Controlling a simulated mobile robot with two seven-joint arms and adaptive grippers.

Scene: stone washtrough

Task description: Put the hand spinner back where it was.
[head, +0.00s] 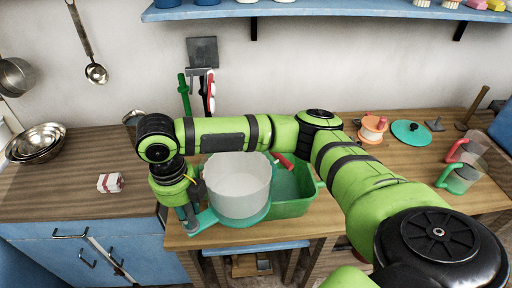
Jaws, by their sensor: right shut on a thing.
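The hand spinner seems to be the pale grey-white drum (238,184) with a teal base and a teal handle at its lower left. My right gripper (190,221) reaches across from the right, points down and is shut on that teal handle. The drum looks upright, in front of the left part of a green basin (292,207) and near the counter's front edge. I cannot tell whether its base touches the counter. My right forearm passes behind and above it. My left gripper is not in view.
Bare counter (70,202) shows at left.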

